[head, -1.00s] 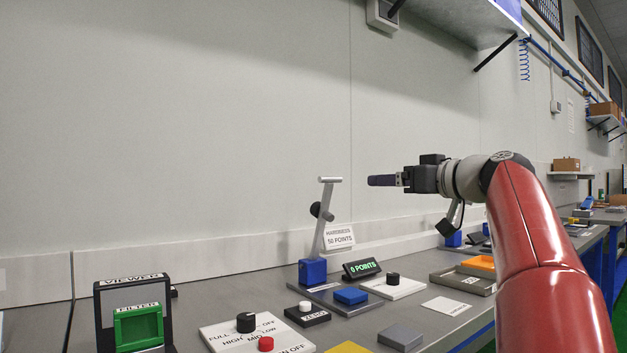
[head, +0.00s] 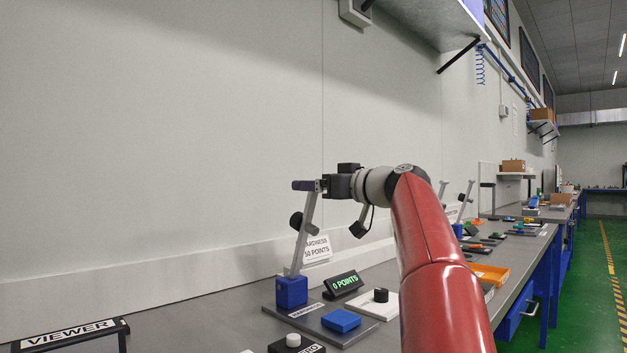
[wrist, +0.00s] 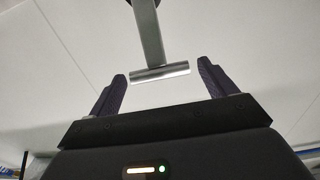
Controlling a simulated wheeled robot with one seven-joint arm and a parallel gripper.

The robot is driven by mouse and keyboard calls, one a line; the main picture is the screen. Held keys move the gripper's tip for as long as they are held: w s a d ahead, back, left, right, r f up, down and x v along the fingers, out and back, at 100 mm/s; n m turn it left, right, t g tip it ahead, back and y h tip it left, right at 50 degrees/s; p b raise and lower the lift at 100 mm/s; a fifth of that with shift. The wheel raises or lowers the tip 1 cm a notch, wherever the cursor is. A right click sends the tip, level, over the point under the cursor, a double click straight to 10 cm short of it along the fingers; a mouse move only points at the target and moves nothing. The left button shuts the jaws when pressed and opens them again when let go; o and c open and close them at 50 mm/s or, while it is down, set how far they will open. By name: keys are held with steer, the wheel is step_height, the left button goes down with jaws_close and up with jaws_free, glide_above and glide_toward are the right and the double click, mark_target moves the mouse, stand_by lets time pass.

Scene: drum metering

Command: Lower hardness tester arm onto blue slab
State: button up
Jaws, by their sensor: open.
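The hardness tester arm (head: 304,226) is a grey lever rising from a blue block (head: 291,291), tilted slightly and raised, with a dark round weight partway up. Its crossbar handle is at the top; in the wrist view the silver crossbar (wrist: 160,72) lies between and just beyond the fingertips. My gripper (head: 303,186) is at the handle's height in the head view and overlaps it there. In the wrist view my gripper (wrist: 161,78) is open, one dark finger on each side, apart from the bar. The blue slab (head: 341,320) lies flat on the tester's grey base plate (head: 312,325).
A display (head: 343,284) reading "0 POINTS" stands beside the slab. A white panel with a black knob (head: 381,295) is to its right. A zero button block (head: 295,343) is in front. The wall (head: 180,130) is behind the bench.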

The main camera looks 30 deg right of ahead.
steer(key=shift+x, duration=0.85)
